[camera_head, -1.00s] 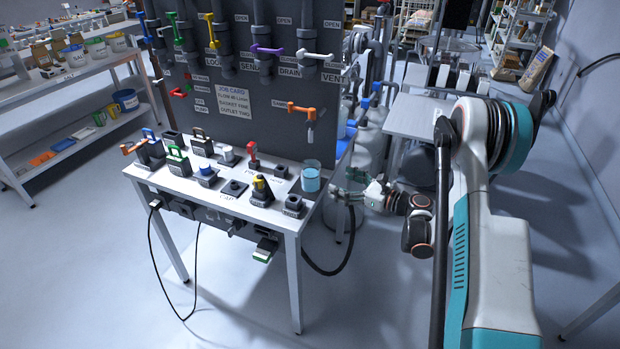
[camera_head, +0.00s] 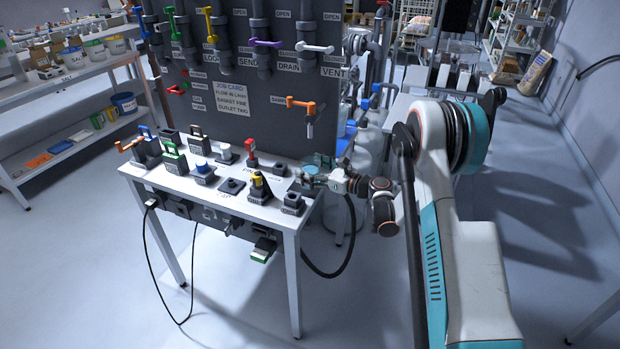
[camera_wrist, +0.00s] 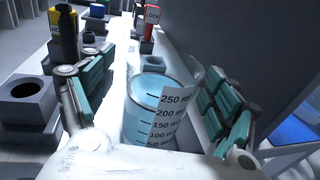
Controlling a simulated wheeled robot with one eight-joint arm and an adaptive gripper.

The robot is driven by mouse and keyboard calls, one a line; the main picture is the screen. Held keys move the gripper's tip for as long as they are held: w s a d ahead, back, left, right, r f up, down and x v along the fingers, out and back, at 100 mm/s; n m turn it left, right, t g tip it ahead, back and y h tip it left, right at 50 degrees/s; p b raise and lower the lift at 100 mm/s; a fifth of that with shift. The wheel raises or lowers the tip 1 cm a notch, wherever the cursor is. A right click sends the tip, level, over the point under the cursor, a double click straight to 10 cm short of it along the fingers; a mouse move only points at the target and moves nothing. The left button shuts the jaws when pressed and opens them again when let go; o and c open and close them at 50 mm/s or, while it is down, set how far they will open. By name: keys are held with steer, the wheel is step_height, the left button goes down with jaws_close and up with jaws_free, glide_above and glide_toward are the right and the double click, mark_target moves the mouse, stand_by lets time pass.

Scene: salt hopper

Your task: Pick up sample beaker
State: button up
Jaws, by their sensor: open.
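The sample beaker (camera_wrist: 146,115) is a clear graduated vessel with blue liquid and volume marks up to 250 ml. It stands upright on the white table's right end. In the wrist view it is between my gripper's (camera_wrist: 158,100) two green-padded fingers, with a visible gap on each side. The fingers are open and seem not to touch it. In the head view my gripper (camera_head: 318,178) is at the table's right edge and covers most of the beaker (camera_head: 318,160); only its upper part shows.
A black empty socket block (camera_wrist: 28,98) stands left of my gripper in the wrist view. Yellow (camera_head: 258,184) and red-topped (camera_head: 251,148) fittings stand left of the beaker. A dark valve panel (camera_head: 250,110) rises behind, with an orange handle (camera_head: 301,104).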

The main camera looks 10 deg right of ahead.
steer(key=shift+w, duration=0.1)
steer(key=c, duration=1.3)
steer(key=shift+a+r, duration=0.1)
